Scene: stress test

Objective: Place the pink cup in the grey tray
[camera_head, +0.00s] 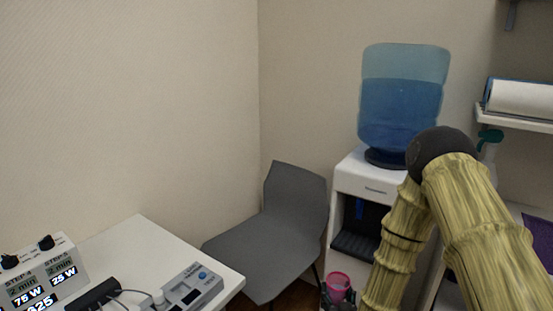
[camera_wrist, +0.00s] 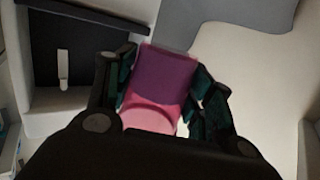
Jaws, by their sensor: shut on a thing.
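The pink cup (camera_head: 339,284) is near the bottom of the head view, in front of the water dispenser. My gripper (camera_head: 338,297) is shut on it, largely below the cup's rim in that view. In the wrist view the cup (camera_wrist: 158,88) is translucent pink to purple, with one dark finger on each side of it. I cannot make out a separate grey tray in either view. The dispenser has a dark drip tray (camera_head: 357,248) in its recess.
The water dispenser (camera_head: 372,180) with a blue bottle stands at the back right. A grey chair (camera_head: 270,235) is left of the cup. A white table (camera_head: 140,240) with devices and a cable is at the lower left. My arm covers part of the right side.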

